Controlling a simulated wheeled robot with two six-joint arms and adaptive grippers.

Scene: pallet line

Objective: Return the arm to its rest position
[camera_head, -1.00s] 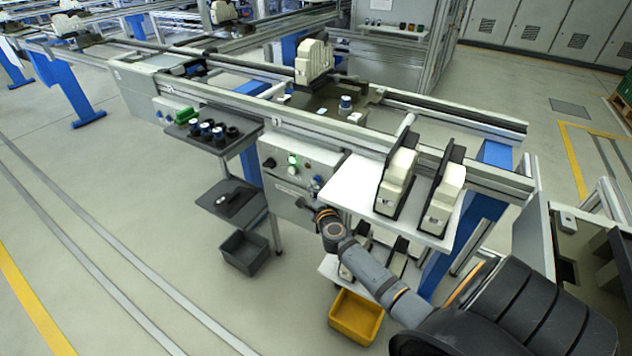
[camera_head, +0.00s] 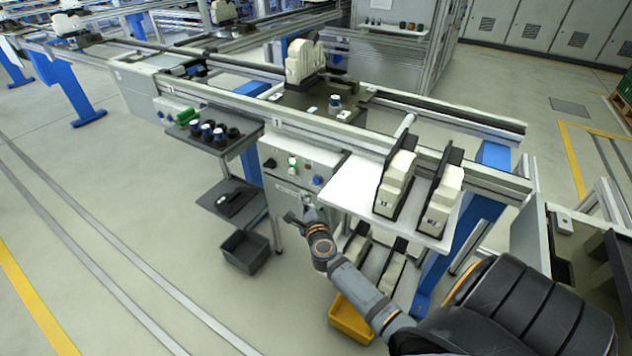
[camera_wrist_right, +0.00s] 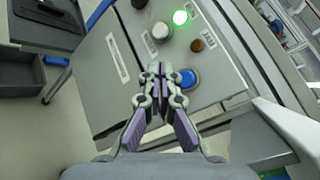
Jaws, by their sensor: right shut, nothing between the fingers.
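My right gripper (camera_head: 300,219) is in front of the grey control box, low and near its lower edge in the head view. In the right wrist view the right gripper (camera_wrist_right: 158,70) is shut and empty, its fingertips together, with the control panel (camera_wrist_right: 140,60) behind them. The panel carries a lit green button (camera_wrist_right: 180,17), a white knob (camera_wrist_right: 161,31) and a blue button (camera_wrist_right: 187,78). My right arm runs from the lower right of the head view up to the gripper. My left gripper is out of view.
A white shelf (camera_head: 345,190) with cream parts in black holders stands right of the box. A yellow bin (camera_head: 350,322) sits below, behind my arm. A dark bin (camera_head: 245,252) is on the floor at left. Open floor lies at lower left.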

